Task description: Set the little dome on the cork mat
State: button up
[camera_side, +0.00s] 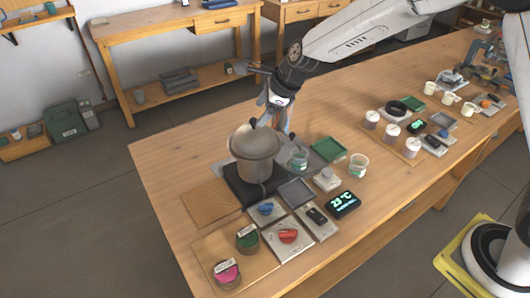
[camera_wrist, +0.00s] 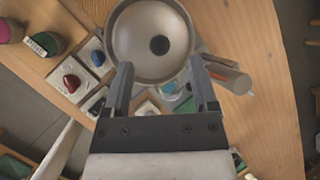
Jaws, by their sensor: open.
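The little dome (camera_side: 258,141) is a grey metal lid with a dark knob on top. It sits on the pot on a black heater base (camera_side: 240,187). In the wrist view the dome (camera_wrist: 140,57) shows from above, its black knob near the centre. The cork mat (camera_side: 207,202) lies bare on the table, left of the heater; I cannot make it out in the wrist view. My gripper (camera_side: 278,122) is open and empty, just behind and above the dome. In the wrist view its fingertips (camera_wrist: 161,63) straddle the dome's near part; contact cannot be told.
Switch plates with a blue knob (camera_side: 266,208) and a red knob (camera_side: 288,236) lie in front. Jars with pink (camera_side: 227,272) and green contents stand at front left. Glass beakers (camera_side: 358,166), a green tray (camera_side: 328,149) and a temperature display (camera_side: 343,204) are on the right.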

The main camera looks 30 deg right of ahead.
aim_at(255, 118)
jog(key=shift+x, duration=2.1)
grip_shut()
